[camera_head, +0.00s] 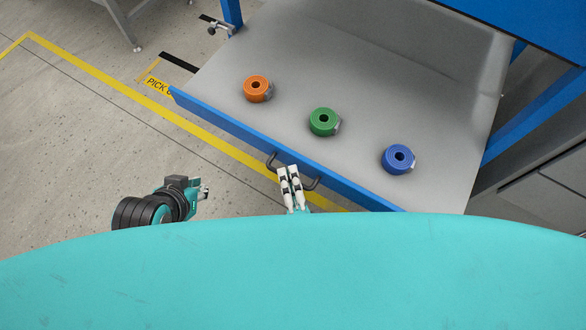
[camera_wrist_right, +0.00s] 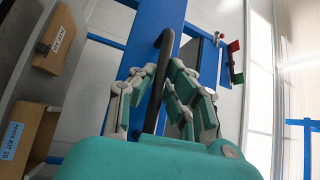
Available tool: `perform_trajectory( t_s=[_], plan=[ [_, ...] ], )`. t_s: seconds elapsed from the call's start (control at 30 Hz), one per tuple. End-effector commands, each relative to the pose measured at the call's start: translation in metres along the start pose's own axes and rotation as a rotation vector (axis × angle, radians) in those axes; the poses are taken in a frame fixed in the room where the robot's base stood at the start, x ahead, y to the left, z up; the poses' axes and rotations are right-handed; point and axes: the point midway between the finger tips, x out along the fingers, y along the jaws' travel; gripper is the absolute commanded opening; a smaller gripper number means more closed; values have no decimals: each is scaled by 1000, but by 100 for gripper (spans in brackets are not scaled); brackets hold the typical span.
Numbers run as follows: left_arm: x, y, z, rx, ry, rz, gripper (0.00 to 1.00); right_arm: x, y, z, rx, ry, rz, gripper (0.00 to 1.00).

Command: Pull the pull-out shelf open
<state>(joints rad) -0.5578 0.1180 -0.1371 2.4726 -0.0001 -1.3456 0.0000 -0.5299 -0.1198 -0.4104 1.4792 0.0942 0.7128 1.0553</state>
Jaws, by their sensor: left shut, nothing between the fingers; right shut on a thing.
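The pull-out shelf (camera_head: 350,80) is a grey board with a blue front edge, and it juts out from the blue frame in the head view. A dark bow handle (camera_head: 272,161) sits on its front edge. My right gripper (camera_head: 289,172) is shut on the handle near its middle. In the right wrist view the dark handle bar (camera_wrist_right: 158,80) passes between the fingers of my right gripper (camera_wrist_right: 152,84). My left gripper (camera_head: 204,190) is shut and empty, left of the handle and apart from the shelf.
An orange roll (camera_head: 257,88), a green roll (camera_head: 323,121) and a blue roll (camera_head: 398,158) lie on the shelf. Blue frame posts (camera_head: 232,12) stand at its sides. Open floor with a yellow line (camera_head: 85,68) lies to the left. Cardboard boxes (camera_wrist_right: 57,42) show in the right wrist view.

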Motion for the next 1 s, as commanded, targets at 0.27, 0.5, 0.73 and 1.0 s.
perform_trajectory(
  t_s=[0.27, 0.5, 0.73, 1.0],
  plan=[
    [0, 0, 0, 0, 0, 0, 0, -4, 7, 0, -4, -5, 20, 0],
    [0, 0, 0, 0, 1, 0, 0, -3, 5, 0, -2, -3, 13, 34],
    [0, 0, 0, 0, 0, 0, 0, -2, 3, 0, -1, -2, 8, 34],
    [0, 0, 0, 0, 0, 0, 0, -38, 3, 0, 0, -4, 11, 34]
  ],
)
